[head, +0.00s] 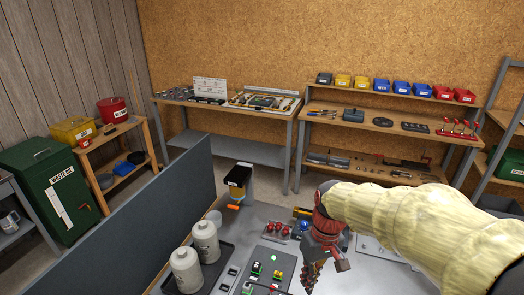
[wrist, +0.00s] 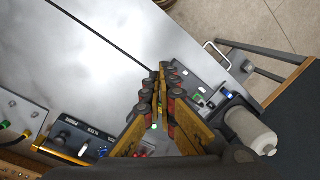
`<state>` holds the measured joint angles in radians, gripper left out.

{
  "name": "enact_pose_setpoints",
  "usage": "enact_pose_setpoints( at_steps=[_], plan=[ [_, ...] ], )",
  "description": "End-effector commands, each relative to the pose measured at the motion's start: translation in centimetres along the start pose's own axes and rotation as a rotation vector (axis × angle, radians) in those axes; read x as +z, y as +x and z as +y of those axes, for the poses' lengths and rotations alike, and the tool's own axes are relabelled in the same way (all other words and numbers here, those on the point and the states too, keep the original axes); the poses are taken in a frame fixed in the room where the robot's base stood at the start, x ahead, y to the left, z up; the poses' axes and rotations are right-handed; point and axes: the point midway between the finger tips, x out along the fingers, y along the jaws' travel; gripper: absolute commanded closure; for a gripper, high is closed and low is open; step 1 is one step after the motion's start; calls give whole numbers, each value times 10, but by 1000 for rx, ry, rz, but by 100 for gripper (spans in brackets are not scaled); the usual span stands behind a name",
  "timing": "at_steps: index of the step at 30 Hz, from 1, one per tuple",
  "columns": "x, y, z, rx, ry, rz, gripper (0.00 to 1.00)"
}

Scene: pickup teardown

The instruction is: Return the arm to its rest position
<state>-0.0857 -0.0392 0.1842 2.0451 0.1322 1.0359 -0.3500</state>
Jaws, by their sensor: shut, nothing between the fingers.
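My arm, in a pale yellow sleeve, reaches in from the right of the head view. My gripper (head: 312,276) points down over the grey worktable (head: 262,212), with its fingers together and nothing visible between them. In the wrist view my gripper (wrist: 161,72) shows its two yellow-and-dark fingers closed at the tips, above the bare metal tabletop (wrist: 130,35). The height of the fingertips over the table is hard to tell. The arm hides part of the table's right side.
Two white bottles (head: 205,241) stand in a dark tray at the table's left, beside a grey partition (head: 150,222). A panel with coloured buttons (head: 265,270) lies left of my gripper. Red parts (head: 277,229) lie behind it. Shelves with coloured bins (head: 382,85) line the back wall.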

Motion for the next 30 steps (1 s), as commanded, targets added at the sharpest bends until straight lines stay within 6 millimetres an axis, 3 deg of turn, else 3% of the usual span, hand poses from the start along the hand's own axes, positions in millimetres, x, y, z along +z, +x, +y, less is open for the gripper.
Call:
enact_pose_setpoints(
  at_steps=[9, 16, 24, 30],
  plan=[
    [81, -31, 8, 119, 300, 243, 100],
    [131, -44, 6, 177, 317, 402, 100],
    [150, -69, 3, 206, 323, 544, 100],
    [152, -71, 3, 209, 325, 557, 100]
  ],
)
